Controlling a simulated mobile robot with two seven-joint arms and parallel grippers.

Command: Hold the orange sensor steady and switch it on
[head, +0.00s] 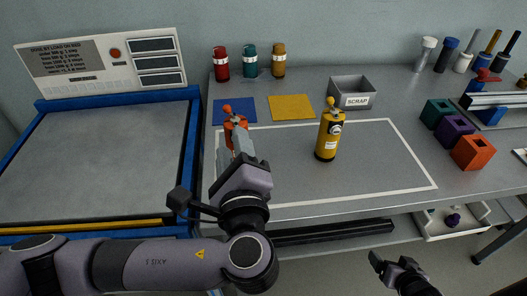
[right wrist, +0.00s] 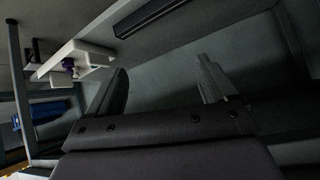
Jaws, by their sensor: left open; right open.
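The orange sensor (head: 230,122) stands on the table near the back left corner of the white outline, with an orange knob on top. My left gripper (head: 236,142) is open at the sensor, its fingers reaching toward it and hiding its lower part. I cannot tell whether they touch it. My right gripper (head: 390,263) is low, in front of the table's front edge, open and empty. Its two fingers also show apart in the right wrist view (right wrist: 165,88). The sensor does not show in the right wrist view.
A yellow cylinder (head: 328,138) stands inside the outline. Behind are blue (head: 232,106) and yellow (head: 291,107) mats and a grey SCRAP box (head: 352,88). Coloured blocks (head: 473,152) stand at right. A white drawer (head: 452,224) hangs below the table.

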